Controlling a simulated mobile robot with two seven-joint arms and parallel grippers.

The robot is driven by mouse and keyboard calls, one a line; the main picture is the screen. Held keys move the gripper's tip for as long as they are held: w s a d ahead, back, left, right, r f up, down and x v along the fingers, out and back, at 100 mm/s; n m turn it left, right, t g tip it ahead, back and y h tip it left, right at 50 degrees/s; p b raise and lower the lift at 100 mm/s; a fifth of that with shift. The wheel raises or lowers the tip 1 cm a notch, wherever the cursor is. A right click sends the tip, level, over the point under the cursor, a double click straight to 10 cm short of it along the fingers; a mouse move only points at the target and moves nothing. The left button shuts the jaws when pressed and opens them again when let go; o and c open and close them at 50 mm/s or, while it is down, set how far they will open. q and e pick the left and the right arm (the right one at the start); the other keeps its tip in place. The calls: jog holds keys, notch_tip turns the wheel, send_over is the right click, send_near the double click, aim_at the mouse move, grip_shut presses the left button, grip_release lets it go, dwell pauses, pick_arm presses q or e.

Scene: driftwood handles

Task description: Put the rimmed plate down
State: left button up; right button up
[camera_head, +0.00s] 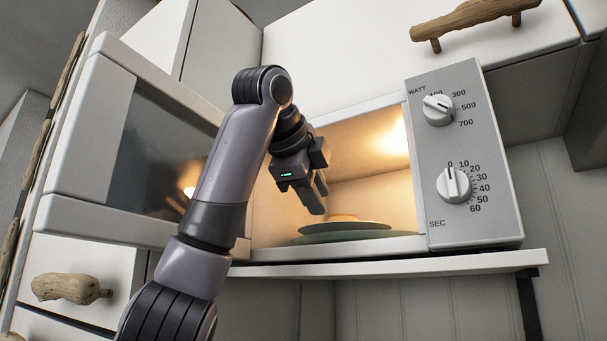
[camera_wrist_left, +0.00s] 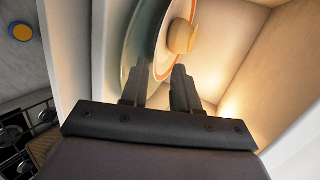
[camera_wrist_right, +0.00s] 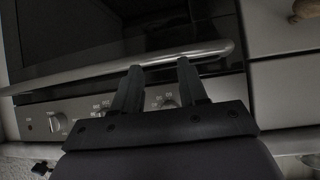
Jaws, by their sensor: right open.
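The rimmed plate (camera_head: 362,226) lies low inside the lit microwave, over a wider greenish disc (camera_head: 330,239). In the left wrist view the plate (camera_wrist_left: 161,45) shows a pale face with an orange ring, and a rounded tan thing (camera_wrist_left: 182,37) sits on it. My left gripper (camera_head: 318,210) reaches into the microwave at the plate's near left edge. Its fingers (camera_wrist_left: 161,72) stand somewhat apart with the plate's edge around the gap; whether they press on it is unclear. My right gripper (camera_wrist_right: 160,68) is open and empty, near an oven handle.
The microwave door (camera_head: 80,130) stands open to the left. The control panel (camera_head: 465,150) bounds the opening on the right. A shelf (camera_head: 430,264) runs beneath. The oven's handle bar (camera_wrist_right: 100,67) lies close to my right fingers.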

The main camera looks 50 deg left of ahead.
pick_arm(q)
jog(key=b+v, duration=0.1)
jog(key=v, duration=0.5)
jog(key=shift+b, duration=0.35)
dwell(0.4)
